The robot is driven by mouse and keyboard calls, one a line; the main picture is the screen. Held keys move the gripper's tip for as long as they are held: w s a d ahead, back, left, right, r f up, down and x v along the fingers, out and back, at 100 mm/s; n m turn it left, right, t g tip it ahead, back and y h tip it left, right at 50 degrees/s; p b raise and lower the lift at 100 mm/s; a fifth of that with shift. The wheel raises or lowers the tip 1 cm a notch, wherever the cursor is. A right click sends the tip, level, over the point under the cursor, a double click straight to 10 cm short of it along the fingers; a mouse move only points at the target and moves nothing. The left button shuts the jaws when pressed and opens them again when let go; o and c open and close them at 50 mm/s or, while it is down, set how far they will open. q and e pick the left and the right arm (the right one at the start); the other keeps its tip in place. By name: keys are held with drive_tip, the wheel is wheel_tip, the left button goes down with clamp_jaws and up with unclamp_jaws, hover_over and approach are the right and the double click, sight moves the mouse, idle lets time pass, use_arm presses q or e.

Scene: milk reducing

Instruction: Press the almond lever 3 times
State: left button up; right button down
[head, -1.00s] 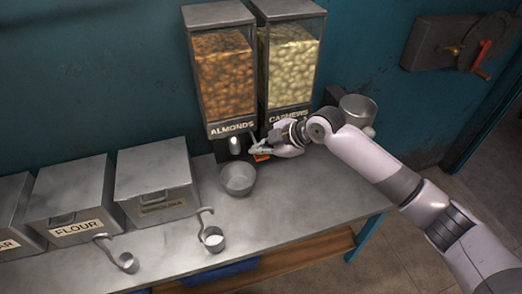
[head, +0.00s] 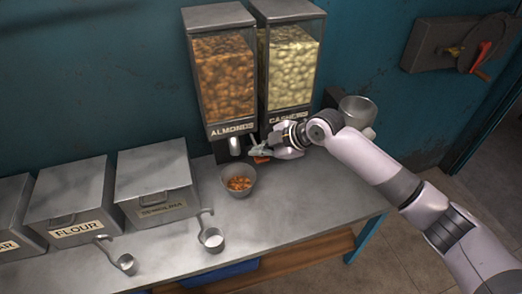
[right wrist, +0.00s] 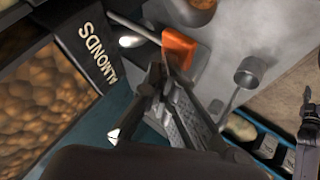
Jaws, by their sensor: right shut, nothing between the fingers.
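The almond dispenser (head: 225,90) stands against the wall, filled with brown almonds and labelled ALMONDS. Its orange lever (head: 262,159) sits low at the front right and also shows in the right wrist view (right wrist: 180,48). A metal bowl (head: 239,194) stands below the spout (head: 235,149) with almonds (head: 238,183) in it. My right gripper (head: 254,151) is shut and empty at the lever, its tips close to the orange end. I cannot tell whether they touch it. My left gripper is not in view.
The cashew dispenser (head: 291,65) stands right beside the almond one, partly behind my right arm. A metal container (head: 358,108) is behind that arm. Metal bins, including the flour bin (head: 72,200), and scoops (head: 211,238) occupy the left. The counter's front right (head: 310,215) is clear.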

drive_tip(key=shift+r+p, duration=1)
drive_tip(key=shift+r, duration=0.4)
drive_tip(key=shift+r, duration=0.1)
wheel_tip(320, 180, up, 5)
drive_tip(key=p, duration=0.4)
idle(1.1)
wheel_tip(320, 180, up, 4)
drive_tip(key=shift+f+p, duration=0.15)
drive_tip(key=shift+p, duration=0.7)
